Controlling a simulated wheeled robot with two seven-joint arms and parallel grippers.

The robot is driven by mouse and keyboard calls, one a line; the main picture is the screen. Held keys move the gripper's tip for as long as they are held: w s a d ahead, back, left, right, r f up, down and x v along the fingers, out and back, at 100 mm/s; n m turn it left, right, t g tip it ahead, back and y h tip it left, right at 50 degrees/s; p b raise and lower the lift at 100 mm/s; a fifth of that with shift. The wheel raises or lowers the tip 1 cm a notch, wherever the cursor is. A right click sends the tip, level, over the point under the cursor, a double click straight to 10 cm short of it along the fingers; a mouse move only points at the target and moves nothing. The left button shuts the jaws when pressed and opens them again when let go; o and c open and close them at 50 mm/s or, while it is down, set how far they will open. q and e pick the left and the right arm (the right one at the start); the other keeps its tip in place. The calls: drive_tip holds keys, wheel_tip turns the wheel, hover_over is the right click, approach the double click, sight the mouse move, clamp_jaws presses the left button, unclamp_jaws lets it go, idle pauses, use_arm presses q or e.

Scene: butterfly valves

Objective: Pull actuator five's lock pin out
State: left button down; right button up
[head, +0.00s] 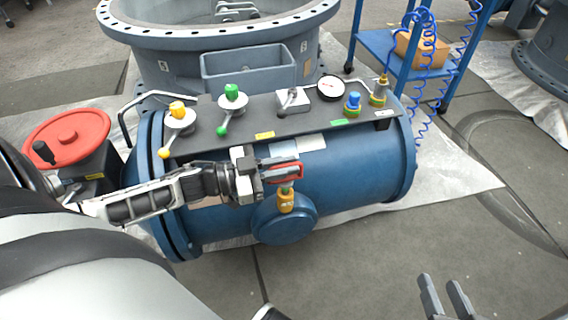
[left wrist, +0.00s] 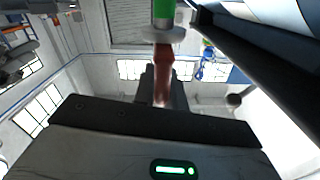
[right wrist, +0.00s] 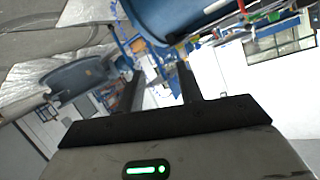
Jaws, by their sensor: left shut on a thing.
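The blue cylindrical actuator (head: 345,178) lies on its side in the middle of the head view. My left gripper (head: 282,172) is shut on a red handle (head: 290,163) in front of the actuator. A yellow piece with a small label (head: 286,203) sits just below the handle, over the round blue boss (head: 282,229). I cannot read the label or tell whether the pin is seated. In the left wrist view the red part (left wrist: 163,72) is between the fingers, with a green cylinder (left wrist: 164,12) above it. My right gripper (head: 445,296) is open and empty at the lower right.
A dark panel on top carries a yellow-knobbed valve (head: 177,112), a green-knobbed valve (head: 232,97), a gauge (head: 331,88) and a blue knob (head: 353,103). A red handwheel (head: 67,138) is at left. A blue cart (head: 385,52) with coiled hoses stands behind. The floor at right is clear.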

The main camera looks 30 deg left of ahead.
use_arm(q)
drive_tip(key=shift+w+a+r, duration=0.1)
drive_tip(key=shift+r, duration=0.4)
drive_tip(key=c, duration=1.5)
unclamp_jaws()
use_arm(e)
drive_tip(key=shift+s+d+f, duration=0.1)
drive_tip(key=shift+d+f, duration=0.05)
drive_tip(key=shift+f, duration=0.05)
use_arm(q)
drive_tip(key=shift+f, duration=0.1)
